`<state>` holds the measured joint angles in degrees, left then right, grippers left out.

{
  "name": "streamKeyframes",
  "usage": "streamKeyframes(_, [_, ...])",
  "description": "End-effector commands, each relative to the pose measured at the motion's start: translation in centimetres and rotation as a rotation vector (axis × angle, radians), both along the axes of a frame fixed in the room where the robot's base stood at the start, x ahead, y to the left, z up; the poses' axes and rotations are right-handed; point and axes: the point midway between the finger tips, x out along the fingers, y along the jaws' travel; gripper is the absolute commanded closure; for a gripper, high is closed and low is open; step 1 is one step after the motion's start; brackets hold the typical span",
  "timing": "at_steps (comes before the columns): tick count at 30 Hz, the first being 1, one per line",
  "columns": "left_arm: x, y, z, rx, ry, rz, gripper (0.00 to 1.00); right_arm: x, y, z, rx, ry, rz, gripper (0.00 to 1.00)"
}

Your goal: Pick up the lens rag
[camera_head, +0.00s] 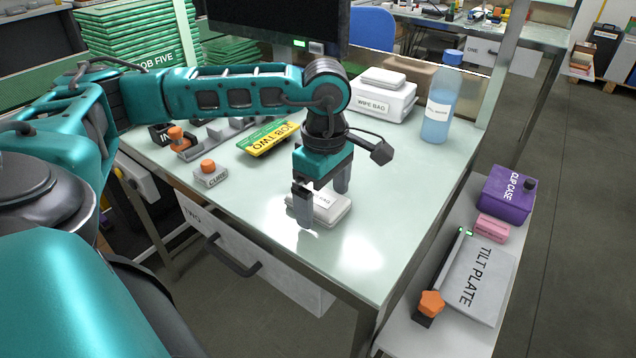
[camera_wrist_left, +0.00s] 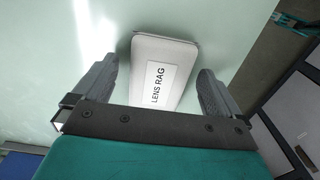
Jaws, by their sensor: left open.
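The lens rag (camera_head: 330,207) is a folded white pad with a printed label, lying flat on the pale table (camera_head: 390,225) near its front edge. In the left wrist view the rag (camera_wrist_left: 163,48) shows its label "LENS RAG" and lies between the two grey fingers. My left gripper (camera_head: 322,206) points down over the rag with its fingers apart, one on each side. The left wrist view shows the open fingers (camera_wrist_left: 163,88) with a gap on both sides of the rag. The fingers hide part of the rag in the head view. My right gripper is not in view.
A white wipe bag box (camera_head: 385,103) and a blue bottle (camera_head: 438,108) stand at the back right. A yellow and green "JOB TWO" piece (camera_head: 268,137) and a "CURE" button block (camera_head: 211,175) lie to the left. A lower side shelf holds a tilt plate (camera_head: 480,282) and a purple clip case (camera_head: 506,194).

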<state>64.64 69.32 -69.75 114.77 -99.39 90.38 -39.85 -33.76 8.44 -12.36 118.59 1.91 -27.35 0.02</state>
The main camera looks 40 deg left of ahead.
Motion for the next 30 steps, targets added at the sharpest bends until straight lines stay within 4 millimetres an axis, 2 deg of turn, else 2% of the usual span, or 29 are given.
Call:
streamKeyframes(6, [0.03, -0.01, -0.06, -0.001, -0.001, 0.0, 0.01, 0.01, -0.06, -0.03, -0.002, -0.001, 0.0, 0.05])
streamKeyframes(25, [0.05, 0.0, -0.01, 0.0, -0.001, 0.0, 0.61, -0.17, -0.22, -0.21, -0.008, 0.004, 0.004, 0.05])
streamKeyframes(30, [0.05, 0.0, 0.0, 0.0, -0.001, 0.0, 0.61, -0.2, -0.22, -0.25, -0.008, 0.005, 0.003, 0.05])
